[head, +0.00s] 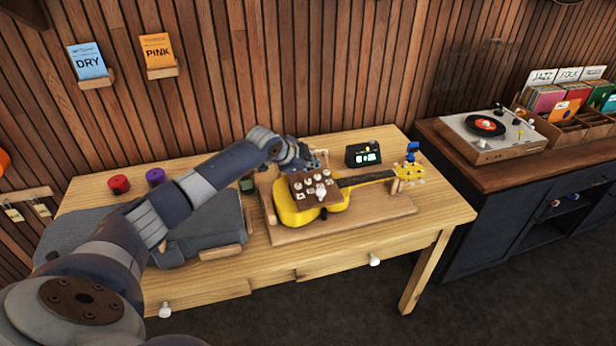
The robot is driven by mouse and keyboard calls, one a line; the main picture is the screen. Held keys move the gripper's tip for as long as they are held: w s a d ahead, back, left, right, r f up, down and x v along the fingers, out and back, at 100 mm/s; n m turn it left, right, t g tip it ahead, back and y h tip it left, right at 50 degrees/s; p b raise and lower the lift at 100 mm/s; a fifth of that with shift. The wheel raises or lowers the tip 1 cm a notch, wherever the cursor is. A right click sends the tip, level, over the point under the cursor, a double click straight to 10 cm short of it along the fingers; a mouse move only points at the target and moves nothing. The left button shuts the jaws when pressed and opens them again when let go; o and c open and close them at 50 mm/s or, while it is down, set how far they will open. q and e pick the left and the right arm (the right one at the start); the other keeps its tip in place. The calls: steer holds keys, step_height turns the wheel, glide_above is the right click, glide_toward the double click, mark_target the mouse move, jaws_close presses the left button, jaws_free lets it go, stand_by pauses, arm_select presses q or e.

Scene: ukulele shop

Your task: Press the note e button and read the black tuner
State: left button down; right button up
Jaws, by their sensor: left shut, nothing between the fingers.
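A yellow ukulele (333,205) lies on a wooden board with supports on the workbench. A brown panel (305,190) with several white buttons sits over its body; the button letters are too small to read, so I cannot tell which is note e. A black tuner (363,154) with a lit display stands behind the ukulele's neck; its reading is too small to make out. My left gripper (318,161) is shut and empty, above the bench just behind the button panel; its arm comes in from the left. My right gripper is not in view.
A blue clip-like object (411,151) is at the headstock. A grey case (205,225) lies left of the board, with red (119,184) and purple (155,177) spools behind it. A turntable (490,132) is on the dark cabinet at right. The bench's right end is clear.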

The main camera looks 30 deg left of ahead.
mark_target(310, 182)
arm_select(q)
steer(key=shift+r+p, duration=1)
steer(key=shift+r, duration=0.5)
steer(key=shift+f, duration=0.1)
